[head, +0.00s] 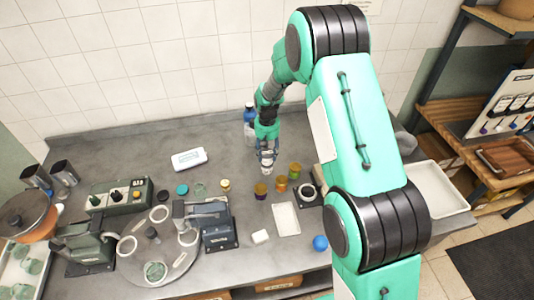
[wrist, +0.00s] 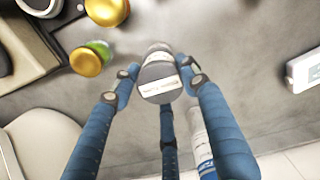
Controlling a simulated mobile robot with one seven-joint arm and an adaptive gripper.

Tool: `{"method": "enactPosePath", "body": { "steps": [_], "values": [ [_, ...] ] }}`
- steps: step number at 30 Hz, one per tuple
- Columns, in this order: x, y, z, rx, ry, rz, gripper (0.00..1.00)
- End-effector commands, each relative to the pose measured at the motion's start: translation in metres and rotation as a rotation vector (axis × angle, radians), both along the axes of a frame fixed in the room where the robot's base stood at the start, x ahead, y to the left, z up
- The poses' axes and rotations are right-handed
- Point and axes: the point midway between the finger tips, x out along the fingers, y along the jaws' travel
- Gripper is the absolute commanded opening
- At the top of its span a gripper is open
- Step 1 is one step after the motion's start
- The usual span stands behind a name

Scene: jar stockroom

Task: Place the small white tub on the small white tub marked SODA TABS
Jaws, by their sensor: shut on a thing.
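My gripper (head: 267,147) points down over the back middle of the counter. In the wrist view its blue fingers (wrist: 160,78) are closed around a small tub (wrist: 158,98) with a grey end and a white label strip. The label's print is too blurred to read. A second pale rounded shape (wrist: 158,48) shows just beyond the held tub. In the head view a pale tub shape (head: 266,170) shows below the fingertips. I cannot tell whether the two touch, or which one is marked SODA TABS.
Gold-, orange- and green-topped jars (head: 281,184) stand close to the right and front of my gripper. A blue-and-white bottle (head: 249,116) stands behind it. A white box (head: 188,158) lies to the left. A white tray (head: 286,219) and blue ball (head: 320,243) are nearer the front.

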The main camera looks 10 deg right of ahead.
Motion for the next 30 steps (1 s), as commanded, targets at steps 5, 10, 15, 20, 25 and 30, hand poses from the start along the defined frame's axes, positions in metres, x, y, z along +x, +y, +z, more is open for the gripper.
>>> {"method": "enactPosePath", "body": {
  "steps": [5,10,15,20,25,30],
  "values": [
    [0.0004,0.0000,0.0006,0.000,-0.001,0.000,0.11],
    [0.0003,0.0000,-0.0017,0.000,-0.001,0.000,0.11],
    [0.0001,0.0000,-0.0027,0.000,0.000,0.000,0.63],
    [0.0001,0.0000,-0.0026,0.000,0.000,0.000,0.63],
    [0.0001,0.0000,-0.0016,0.000,0.000,0.000,0.63],
    [0.0005,0.0000,0.0059,0.000,-0.001,0.000,0.63]
  ]
}}
